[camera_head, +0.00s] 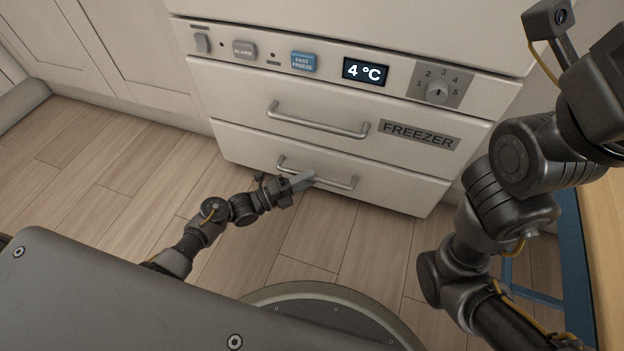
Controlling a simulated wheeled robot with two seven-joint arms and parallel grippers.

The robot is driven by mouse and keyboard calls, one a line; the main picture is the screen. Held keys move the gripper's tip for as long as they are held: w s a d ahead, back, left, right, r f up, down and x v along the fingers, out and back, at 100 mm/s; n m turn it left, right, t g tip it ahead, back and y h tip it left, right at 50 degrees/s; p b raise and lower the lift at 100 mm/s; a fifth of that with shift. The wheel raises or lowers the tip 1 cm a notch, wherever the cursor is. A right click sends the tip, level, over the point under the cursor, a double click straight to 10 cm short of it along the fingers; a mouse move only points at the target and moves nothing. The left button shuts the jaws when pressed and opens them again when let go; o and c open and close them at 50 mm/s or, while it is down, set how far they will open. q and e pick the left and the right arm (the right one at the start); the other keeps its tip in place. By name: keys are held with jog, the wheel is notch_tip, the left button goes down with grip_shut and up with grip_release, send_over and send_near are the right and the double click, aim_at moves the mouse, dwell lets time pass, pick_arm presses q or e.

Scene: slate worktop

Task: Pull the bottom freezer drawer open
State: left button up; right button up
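The bottom freezer drawer (392,190) is a plain white front at the foot of the unit, and it looks closed, flush with the drawer above. Its grey bar handle (343,184) runs across the upper part of the front. My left gripper (306,181) reaches in from the lower left, with its grey fingertips at the middle of this handle, overlapping the bar. The fingers look close together, but I cannot tell whether they are clamped on it. My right arm rises along the right side, and its fingers are out of the picture.
The drawer above, with its own handle (318,124), carries a FREEZER label (419,135). A control panel shows a 4 °C display (366,72) and a dial (437,91). Wooden floor (120,160) is clear at left. A blue frame (575,250) stands at right.

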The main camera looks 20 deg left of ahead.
pick_arm(q)
jog(key=shift+x, duration=1)
grip_shut()
